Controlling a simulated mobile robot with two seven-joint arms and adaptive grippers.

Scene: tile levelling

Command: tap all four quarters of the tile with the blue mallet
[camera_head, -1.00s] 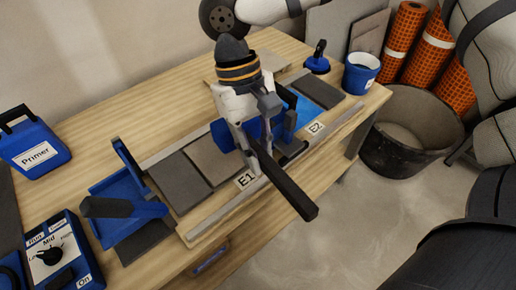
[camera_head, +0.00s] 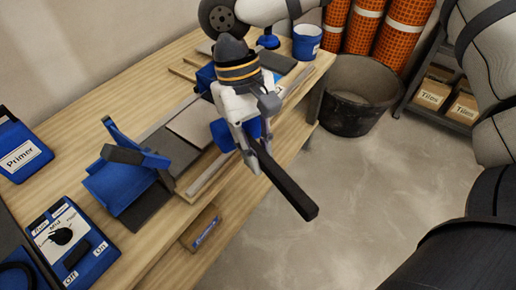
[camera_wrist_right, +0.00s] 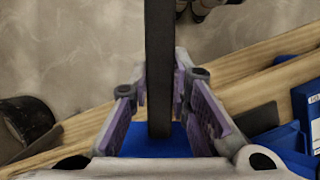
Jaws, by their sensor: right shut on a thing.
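My right gripper (camera_head: 247,150) is shut on the black handle (camera_head: 284,187) of the blue mallet. The mallet's blue head (camera_head: 224,134) shows just left of the fingers, and the handle points down and right over the floor. In the right wrist view the handle (camera_wrist_right: 160,65) runs between the fingers, with blue (camera_wrist_right: 155,142) below it. A row of tiles lies on the bench behind the mallet: a lighter tile (camera_head: 193,124) beside a dark grey one (camera_head: 170,151). The gripper and mallet hide part of the row. I cannot tell the gap between mallet and tiles. My left gripper is out of view.
A metal rail (camera_head: 208,173) runs along the tiles' front. A blue tool (camera_head: 122,180), a control box (camera_head: 68,243) and a Primer container (camera_head: 18,150) stand left. A blue bucket (camera_head: 306,42) is at the far end.

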